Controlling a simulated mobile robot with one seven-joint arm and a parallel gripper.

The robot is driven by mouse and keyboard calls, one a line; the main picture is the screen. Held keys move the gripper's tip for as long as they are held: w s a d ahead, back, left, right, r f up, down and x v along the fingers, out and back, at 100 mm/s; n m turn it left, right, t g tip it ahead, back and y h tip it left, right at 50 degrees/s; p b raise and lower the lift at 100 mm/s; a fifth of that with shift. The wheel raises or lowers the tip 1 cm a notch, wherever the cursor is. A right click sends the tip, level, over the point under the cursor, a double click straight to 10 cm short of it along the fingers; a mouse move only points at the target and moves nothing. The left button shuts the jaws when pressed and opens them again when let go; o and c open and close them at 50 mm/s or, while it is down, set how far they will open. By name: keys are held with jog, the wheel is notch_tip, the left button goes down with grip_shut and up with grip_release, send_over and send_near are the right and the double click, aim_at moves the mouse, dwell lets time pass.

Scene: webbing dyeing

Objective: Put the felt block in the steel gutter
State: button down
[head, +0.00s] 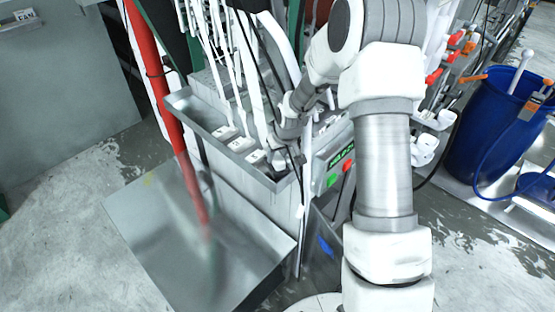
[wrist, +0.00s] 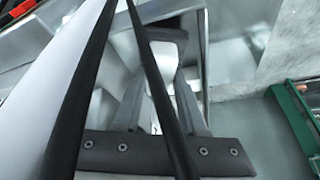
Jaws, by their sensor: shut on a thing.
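The steel gutter (head: 205,128) is a long shallow metal trough along the front of the machine in the head view. My gripper (wrist: 163,66) is shut on a small grey block, which I take to be the felt block (wrist: 165,36), at the fingertips in the wrist view. Dark and white straps cross in front and hide part of it. In the head view my arm reaches down to the gutter's right end; the fingers and block cannot be made out there. Bright metal walls lie beyond the block in the wrist view; whether it touches them is unclear.
White straps (head: 222,85) hang down to the gutter, close to my wrist. A red post (head: 165,95) stands left of it. A wide steel tray (head: 150,225) lies below. A control box with green and red buttons (head: 333,180) is at right. A blue barrel (head: 480,140) stands farther right.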

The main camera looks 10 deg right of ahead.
jog(key=shift+f, duration=1.35)
jog(key=shift+c, duration=2.2)
grip_release()
jog(key=shift+r, duration=0.1)
